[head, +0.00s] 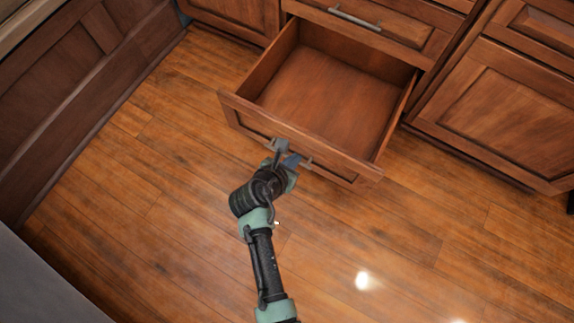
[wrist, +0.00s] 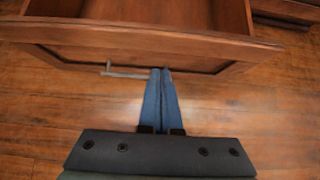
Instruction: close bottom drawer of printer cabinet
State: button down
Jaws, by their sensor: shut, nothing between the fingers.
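The bottom drawer (head: 328,97) of the wood cabinet is pulled well out, and its inside looks empty. Its front panel (head: 335,162) carries a grey bar handle (head: 304,163). My gripper (head: 284,150) is at the drawer front, over the middle part of the handle. In the wrist view my gripper (wrist: 161,72) has its blue fingers side by side, shut and empty, with the tips at the front panel beside the visible part of the handle (wrist: 125,74). The fingers hide part of the handle, and I cannot tell whether they touch the drawer.
A shut drawer (head: 385,22) with a bar handle is above the open one. A cabinet door (head: 500,110) stands at the right, and wood panelling (head: 75,85) runs along the left. The wood floor (head: 400,250) in front is clear. A grey surface (head: 35,285) fills the lower left corner.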

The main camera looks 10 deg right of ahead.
aim_at(309, 141)
jog(key=w+d+b, duration=0.1)
jog(key=w+d+f, duration=0.1)
jog(key=w+b, duration=0.1)
jog(key=w, duration=0.1)
jog(key=shift+d+f+b, duration=0.3)
jog(key=shift+d+f, duration=0.05)
jog(key=shift+d, duration=0.05)
jog(key=shift+w+d+r, duration=0.15)
jog(key=shift+w+d, duration=0.1)
jog(key=shift+w, duration=0.1)
